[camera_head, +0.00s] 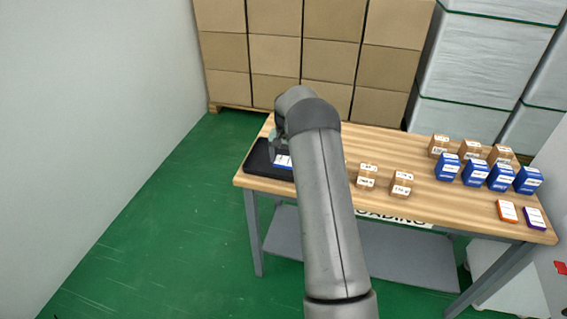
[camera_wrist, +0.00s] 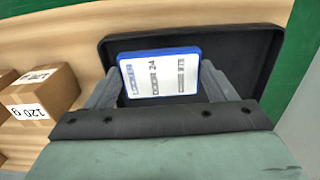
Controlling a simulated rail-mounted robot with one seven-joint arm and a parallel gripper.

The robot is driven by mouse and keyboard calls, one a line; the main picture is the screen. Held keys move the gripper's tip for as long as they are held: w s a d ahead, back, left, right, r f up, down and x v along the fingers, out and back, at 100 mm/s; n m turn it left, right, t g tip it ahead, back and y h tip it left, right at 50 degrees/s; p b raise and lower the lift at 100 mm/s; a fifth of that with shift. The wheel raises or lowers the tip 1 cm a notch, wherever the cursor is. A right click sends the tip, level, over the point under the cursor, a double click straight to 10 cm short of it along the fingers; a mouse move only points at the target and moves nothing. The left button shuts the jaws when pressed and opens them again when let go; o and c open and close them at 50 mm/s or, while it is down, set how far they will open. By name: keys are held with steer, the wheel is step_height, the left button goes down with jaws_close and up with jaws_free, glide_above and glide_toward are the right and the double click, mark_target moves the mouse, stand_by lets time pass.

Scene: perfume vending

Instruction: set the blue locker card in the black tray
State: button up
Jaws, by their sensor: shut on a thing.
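The blue locker card (camera_wrist: 160,75), with a white printed face, is between the two fingers of my gripper (camera_wrist: 160,84) in the wrist view. My gripper is shut on it. The black tray (camera_wrist: 262,62) lies behind the card in that view, so the card is over the tray area. I cannot tell whether the card touches the tray floor. In the head view, the black tray (camera_head: 258,160) is at the left end of the wooden table, and the card (camera_head: 283,161) shows partly there. My arm hides the rest of the card and the tray's right side.
Small brown boxes (camera_head: 367,176) stand on the table right of my arm. Blue boxes (camera_head: 474,172), more brown boxes, an orange card (camera_head: 507,211) and a purple card (camera_head: 535,218) are at the right end. Stacked cartons (camera_head: 275,50) stand behind the table (camera_head: 420,205).

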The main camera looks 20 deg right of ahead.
mark_target(283, 160)
steer(key=shift+w+a+f, duration=0.25)
steer(key=shift+w+f, duration=0.4)
steer(key=shift+f, duration=0.15)
steer(key=shift+f+p, duration=0.4)
steer(key=shift+f, duration=1.1)
steer(key=shift+f, duration=0.1)
steer(key=o, duration=1)
